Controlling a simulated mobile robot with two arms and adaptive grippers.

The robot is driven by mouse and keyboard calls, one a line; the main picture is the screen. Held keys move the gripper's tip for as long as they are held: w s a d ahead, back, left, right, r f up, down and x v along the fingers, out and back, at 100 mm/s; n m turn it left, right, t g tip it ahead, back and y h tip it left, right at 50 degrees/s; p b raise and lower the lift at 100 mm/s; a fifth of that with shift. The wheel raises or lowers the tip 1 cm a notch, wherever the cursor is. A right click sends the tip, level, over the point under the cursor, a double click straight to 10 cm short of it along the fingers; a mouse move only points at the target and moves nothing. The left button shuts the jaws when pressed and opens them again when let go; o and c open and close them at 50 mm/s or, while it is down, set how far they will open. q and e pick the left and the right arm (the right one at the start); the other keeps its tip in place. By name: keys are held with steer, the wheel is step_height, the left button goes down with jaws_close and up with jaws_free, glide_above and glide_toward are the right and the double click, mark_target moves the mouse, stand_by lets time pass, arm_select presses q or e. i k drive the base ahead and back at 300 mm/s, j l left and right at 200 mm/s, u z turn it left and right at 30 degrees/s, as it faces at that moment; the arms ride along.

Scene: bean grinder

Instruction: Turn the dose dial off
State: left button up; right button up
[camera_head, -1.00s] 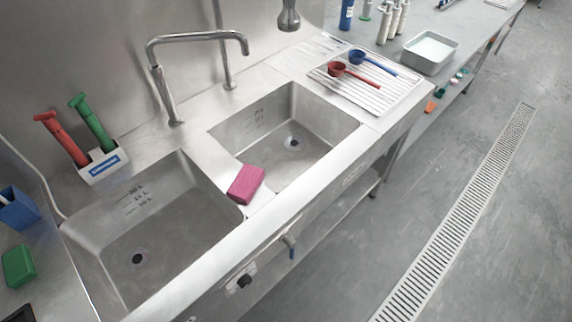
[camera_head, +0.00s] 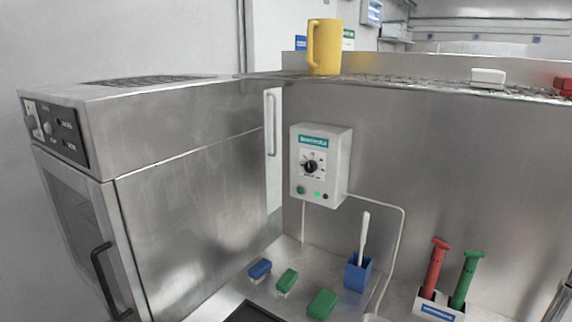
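A white control box (camera_head: 321,165) with a green label is mounted on the steel back wall, near the middle of the head view. A round black dial (camera_head: 310,167) sits on a pale scale plate on its front. The scale marks are too small to read, so I cannot tell the dial's setting. Below the dial are a green button (camera_head: 301,190), a small lit green lamp (camera_head: 317,194) and a dark round part (camera_head: 325,196). Neither of my grippers shows in this view.
A steel oven-like cabinet (camera_head: 190,180) stands at the left. On the counter are a blue brush (camera_head: 260,268), green brushes, a blue holder (camera_head: 357,275) and a white caddy (camera_head: 438,306) with red and green tools. A yellow jug (camera_head: 324,48) stands on the shelf above.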

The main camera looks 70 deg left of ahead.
mark_target(310, 166)
steer(key=u, duration=1.95)
